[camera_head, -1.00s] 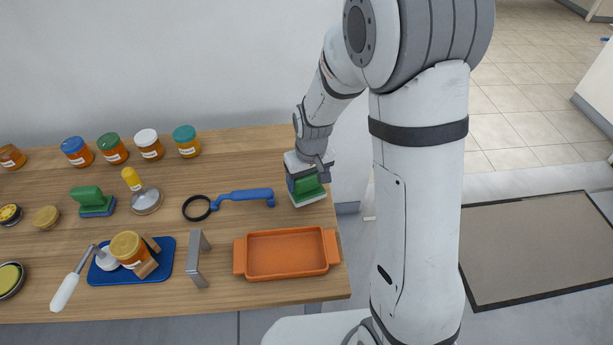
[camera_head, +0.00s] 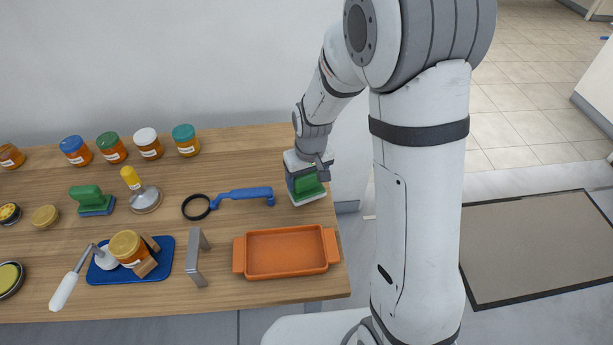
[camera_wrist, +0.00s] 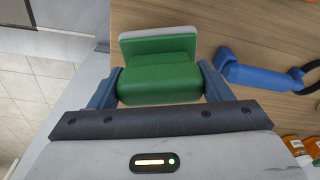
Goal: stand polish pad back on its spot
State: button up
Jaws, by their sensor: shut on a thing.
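The polish pad (camera_head: 309,190) has a green grip block on a white base. It is upright at the right end of the wooden table, with its white base at or very near the tabletop; I cannot tell if it touches. My gripper (camera_head: 306,175) is above it and shut on the green block. In the wrist view the fingers of my gripper (camera_wrist: 158,82) are on both sides of the green block of the polish pad (camera_wrist: 160,62). No marked spot for it is visible; the wood under it is hidden.
A blue-handled magnifier (camera_head: 245,195) lies left of the pad, and an orange tray (camera_head: 240,262) stands in front. Several jars (camera_head: 186,142) line the back. A similar green-handled pad with a blue base (camera_head: 92,202) stands far left. The table's right edge is close to the pad.

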jog(key=shift+f+b, duration=0.8)
jog(key=shift+f, duration=0.15)
jog(key=o, duration=1.5)
jog(key=shift+s+d+r+p, duration=0.1)
jog(key=shift+s+r+p, duration=0.05)
jog(key=shift+r+p, duration=0.95)
jog(key=shift+s+d+r+p, duration=0.15)
jog(key=shift+r+p, duration=0.5)
jog(key=shift+r, duration=0.9)
jog(key=shift+s+r+p, duration=0.15)
jog(key=shift+r+p, duration=0.75)
jog(key=shift+r, duration=0.4)
